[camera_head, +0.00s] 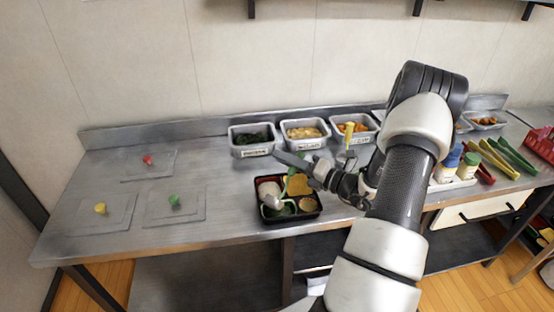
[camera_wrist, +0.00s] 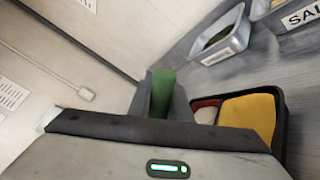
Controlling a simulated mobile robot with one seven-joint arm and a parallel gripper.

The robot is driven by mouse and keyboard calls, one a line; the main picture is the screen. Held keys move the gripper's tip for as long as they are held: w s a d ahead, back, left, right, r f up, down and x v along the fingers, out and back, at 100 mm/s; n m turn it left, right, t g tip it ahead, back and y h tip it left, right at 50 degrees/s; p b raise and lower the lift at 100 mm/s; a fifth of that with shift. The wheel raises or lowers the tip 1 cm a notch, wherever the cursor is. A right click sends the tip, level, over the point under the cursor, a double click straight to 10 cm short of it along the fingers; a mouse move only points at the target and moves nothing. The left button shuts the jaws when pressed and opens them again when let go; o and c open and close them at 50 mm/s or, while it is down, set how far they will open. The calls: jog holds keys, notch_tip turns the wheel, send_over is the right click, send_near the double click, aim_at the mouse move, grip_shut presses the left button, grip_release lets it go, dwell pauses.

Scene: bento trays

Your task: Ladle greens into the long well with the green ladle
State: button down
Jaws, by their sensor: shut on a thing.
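In the wrist view, the green handle (camera_wrist: 162,92) stands between the dark fingers. The ladle's pale bowl (camera_head: 272,202) hangs low over the tray's front left. Dark greens (camera_head: 281,210) show in the front well beside the bowl. I cannot tell whether the bowl touches them or holds any. The tray also has white, yellow and round beige food. The greens tub (camera_head: 240,150) stands behind, with dark greens inside. It shows in the wrist view too (camera_wrist: 228,48).
A tub of pale food (camera_head: 304,143) and a tub of orange food (camera_head: 368,136) stand right of the greens. Flat lids with red, yellow and green knobs (camera_head: 175,201) lie left. Bottles (camera_head: 447,169) and coloured tongs (camera_head: 497,158) are right.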

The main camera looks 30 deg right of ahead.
jog(key=s+a+r+n+b, duration=0.5)
jog(key=a+r+n, duration=0.5)
jog(key=n, duration=0.2)
jog(key=shift+s+r+b, duration=0.15)
jog(key=shift+s+b, duration=0.15)
jog(key=shift+w, duration=0.1)
